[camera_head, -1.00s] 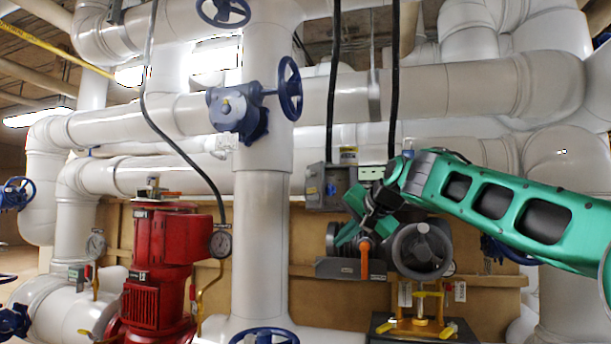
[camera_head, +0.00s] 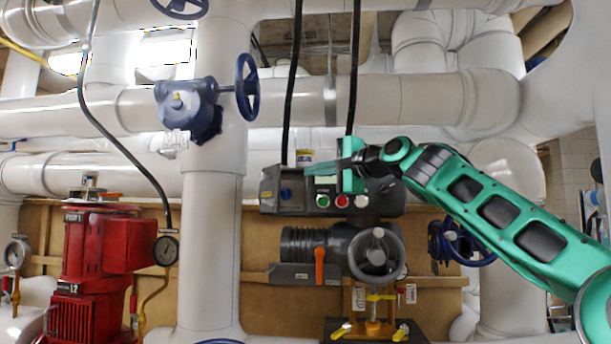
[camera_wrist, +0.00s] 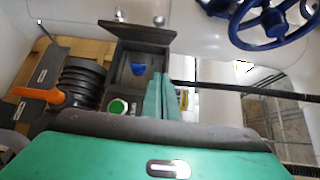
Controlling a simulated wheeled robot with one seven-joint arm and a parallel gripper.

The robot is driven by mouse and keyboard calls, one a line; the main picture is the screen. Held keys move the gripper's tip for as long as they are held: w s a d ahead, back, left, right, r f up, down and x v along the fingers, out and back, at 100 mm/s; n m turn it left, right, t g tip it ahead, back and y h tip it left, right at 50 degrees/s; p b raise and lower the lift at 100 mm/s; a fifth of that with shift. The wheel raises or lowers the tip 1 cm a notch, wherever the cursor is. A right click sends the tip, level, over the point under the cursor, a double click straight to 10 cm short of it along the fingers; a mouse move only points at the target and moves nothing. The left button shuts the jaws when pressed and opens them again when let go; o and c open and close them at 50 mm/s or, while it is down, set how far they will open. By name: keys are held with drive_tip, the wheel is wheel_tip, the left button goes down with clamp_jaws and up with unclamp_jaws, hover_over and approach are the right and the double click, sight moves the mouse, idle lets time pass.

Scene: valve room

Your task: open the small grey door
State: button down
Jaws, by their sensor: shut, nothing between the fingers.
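A grey control box (camera_head: 382,203) hangs on the wall in the middle of the head view, with green, red and white buttons on its front. At its left end a small grey door (camera_head: 268,187) appears swung out; in the wrist view the door (camera_wrist: 137,33) stands out from the box, and a blue patch (camera_wrist: 138,69) shows in the recess beside it. My gripper (camera_head: 318,169) is shut and empty at the box's upper edge, above the buttons. In the wrist view its green fingers (camera_wrist: 160,88) overlap the box; I cannot tell whether they touch it.
Below the box are a grey valve with a round handwheel (camera_head: 376,252) and an orange lever (camera_head: 320,266). Black cables rise above the box. A white vertical pipe (camera_head: 210,250) and red pump (camera_head: 98,245) stand left; a blue handwheel (camera_head: 462,243) is right.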

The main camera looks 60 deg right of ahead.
sight(279, 170)
drive_tip(key=w+a, duration=0.1)
drive_tip(key=w, duration=0.7)
drive_tip(key=shift+w+a, duration=0.2)
drive_tip(key=shift+w, duration=0.15)
drive_tip(key=shift+a, duration=0.1)
drive_tip(key=shift+w+a+m+g+h, duration=0.3)
drive_tip(key=shift+a+m+g+h, duration=0.25)
drive_tip(key=shift+h, duration=0.45)
drive_tip(key=shift+w+a+m+g+h, duration=0.35)
drive_tip(key=shift+a+m+h, duration=0.25)
drive_tip(key=shift+m+h, duration=0.35)
drive_tip(key=shift+w+a+m+g+h, duration=1.5)
drive_tip(key=shift+w+a+g+h, duration=0.1)
drive_tip(key=shift+w+a+h, duration=0.45)
drive_tip(key=shift+s, duration=0.1)
